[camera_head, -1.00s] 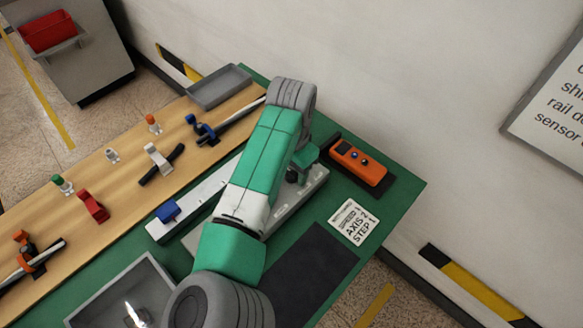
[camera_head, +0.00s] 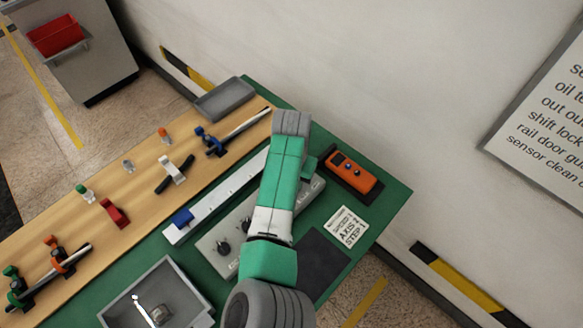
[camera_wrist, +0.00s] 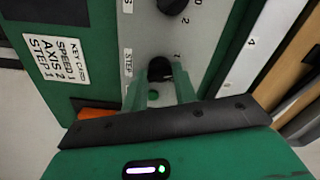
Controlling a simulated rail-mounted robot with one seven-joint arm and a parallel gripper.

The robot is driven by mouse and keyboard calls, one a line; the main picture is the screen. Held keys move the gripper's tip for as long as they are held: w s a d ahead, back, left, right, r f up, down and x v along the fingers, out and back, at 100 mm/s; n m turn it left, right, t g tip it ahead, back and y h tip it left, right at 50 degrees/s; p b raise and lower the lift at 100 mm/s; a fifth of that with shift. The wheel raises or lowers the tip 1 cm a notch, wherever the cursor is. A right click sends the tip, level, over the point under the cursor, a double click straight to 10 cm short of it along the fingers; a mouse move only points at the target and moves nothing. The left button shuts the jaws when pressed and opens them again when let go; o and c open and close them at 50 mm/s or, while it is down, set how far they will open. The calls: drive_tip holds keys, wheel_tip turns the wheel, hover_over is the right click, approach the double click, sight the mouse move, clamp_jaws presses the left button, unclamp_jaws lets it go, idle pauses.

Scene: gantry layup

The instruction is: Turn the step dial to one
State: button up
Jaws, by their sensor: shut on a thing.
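The step dial (camera_wrist: 160,68) is a black round knob on the grey control panel (camera_wrist: 150,30), beside a white "STEP" label (camera_wrist: 128,63). My gripper (camera_wrist: 161,71) has its two green fingers on either side of this knob and is shut on it. A small printed mark stands just above the knob; its pointer direction cannot be told. In the head view, the panel (camera_head: 232,262) lies on the green bench, and my arm covers the step dial and most of my gripper. Two other black dials (camera_head: 223,248) show left of my arm.
A white card (camera_head: 346,228) listing speed, axis and step 1 lies right of the panel. An orange handheld box (camera_head: 353,172) sits in a dark tray behind it. A white rail with a blue slider (camera_head: 182,218) runs along the panel's left. A grey bin (camera_head: 190,285) is at front left.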

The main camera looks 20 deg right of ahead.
drive_tip(key=shift+r+n+p, duration=0.1)
drive_tip(key=shift+n+p, duration=1.45)
drive_tip(key=shift+n, duration=0.65)
drive_tip(key=o, duration=1)
wheel_tip(320, 180, up, 8)
drive_tip(key=shift+f+p, duration=0.15)
drive_tip(key=shift+p, duration=1.05)
